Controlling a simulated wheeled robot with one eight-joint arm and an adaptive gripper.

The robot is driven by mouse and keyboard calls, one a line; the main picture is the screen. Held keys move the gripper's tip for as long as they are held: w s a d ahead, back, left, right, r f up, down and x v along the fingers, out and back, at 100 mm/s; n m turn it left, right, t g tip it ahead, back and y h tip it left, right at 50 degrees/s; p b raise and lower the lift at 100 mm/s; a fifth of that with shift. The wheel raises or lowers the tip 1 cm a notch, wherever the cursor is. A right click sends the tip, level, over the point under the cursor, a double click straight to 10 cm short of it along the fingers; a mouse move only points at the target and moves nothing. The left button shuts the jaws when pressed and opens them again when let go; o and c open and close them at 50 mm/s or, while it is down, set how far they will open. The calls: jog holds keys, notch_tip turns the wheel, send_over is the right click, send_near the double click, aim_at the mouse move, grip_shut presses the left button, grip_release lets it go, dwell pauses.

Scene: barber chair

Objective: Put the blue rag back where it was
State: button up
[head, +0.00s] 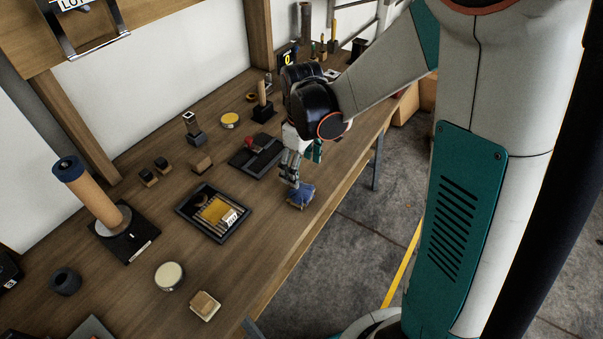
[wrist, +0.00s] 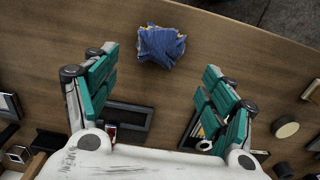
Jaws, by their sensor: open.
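The blue rag (head: 301,197) lies crumpled on the wooden workbench (head: 262,248), close to its front edge. In the head view my gripper (head: 291,178) points down just above and behind the rag, and its fingers partly overlap it. In the wrist view the rag (wrist: 161,46) lies beyond the fingertips, roughly centred between them. My gripper (wrist: 162,78) is open there, with bare wood between its teal fingers. Nothing is held. I cannot tell whether a fingertip touches the rag.
A dark tray with yellow contents (head: 183,211) stands left of the rag. A black tray (head: 272,163) lies behind my gripper. A paper-coloured roll on a stand (head: 96,203), round tins and small blocks occupy the left and back. Bare bench surrounds the rag; the floor drops away at right.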

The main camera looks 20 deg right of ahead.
jog(key=s+r+m+t, duration=0.7)
jog(key=s+r, duration=0.8)
jog(key=r, duration=0.1)
dwell(1.2)
